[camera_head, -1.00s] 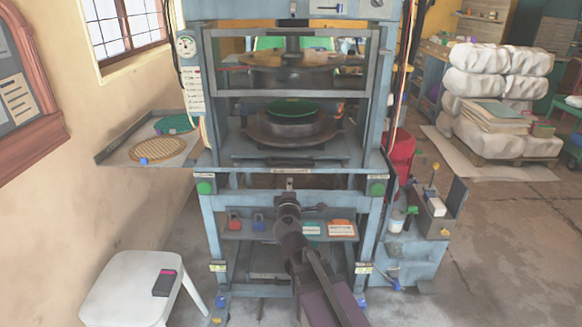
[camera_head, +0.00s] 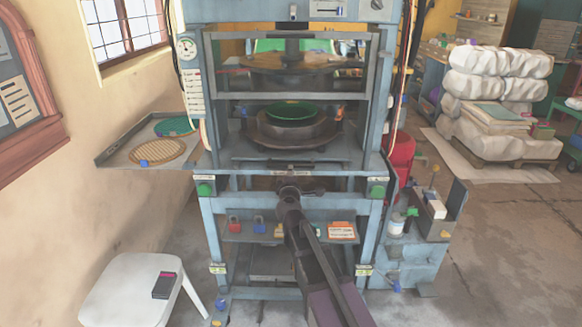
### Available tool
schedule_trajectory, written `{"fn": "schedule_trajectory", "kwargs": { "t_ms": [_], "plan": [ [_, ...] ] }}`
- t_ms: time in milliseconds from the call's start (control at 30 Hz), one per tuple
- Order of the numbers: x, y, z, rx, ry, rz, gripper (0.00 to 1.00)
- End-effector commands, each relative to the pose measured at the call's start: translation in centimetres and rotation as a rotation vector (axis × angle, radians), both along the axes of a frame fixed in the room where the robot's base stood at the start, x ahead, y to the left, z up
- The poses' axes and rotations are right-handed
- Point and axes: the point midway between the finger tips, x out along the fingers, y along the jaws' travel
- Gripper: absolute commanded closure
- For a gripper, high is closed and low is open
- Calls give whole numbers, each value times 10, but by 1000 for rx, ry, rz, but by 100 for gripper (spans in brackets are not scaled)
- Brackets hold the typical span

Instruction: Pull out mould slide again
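The blue-grey press stands ahead of me. The mould slide's round dark mould (camera_head: 291,132), with a green disc (camera_head: 291,110) on top, sits inside the press opening, below the upper plate (camera_head: 290,63). My arm reaches up from the bottom of the picture. My gripper (camera_head: 291,183) is at the front of the press, just below the labelled front edge (camera_head: 318,173), roughly in line with the mould. It covers the spot where a small handle would show. Its fingers are too small and hidden to tell whether they are open or shut, or touching anything.
A side tray (camera_head: 122,157) at left holds a green and a tan disc. A white stool (camera_head: 125,290) with a dark device stands front left. A red bin (camera_head: 400,160) and a grey tool box (camera_head: 440,215) stand at right. A lower shelf (camera_head: 300,237) sits behind my arm.

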Motion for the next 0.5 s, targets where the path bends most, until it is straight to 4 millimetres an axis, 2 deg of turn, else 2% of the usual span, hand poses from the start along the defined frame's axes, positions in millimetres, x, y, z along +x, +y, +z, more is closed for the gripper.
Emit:
{"fn": "schedule_trajectory", "kwargs": {
  "t_ms": [33, 200, 500],
  "plan": [
    [12, 0, 0, 0, 0, -1, 66],
    [33, -2, 0, 0, 0, 0, 66],
    [50, -4, 0, 0, 0, 0, 66]
  ]
}}
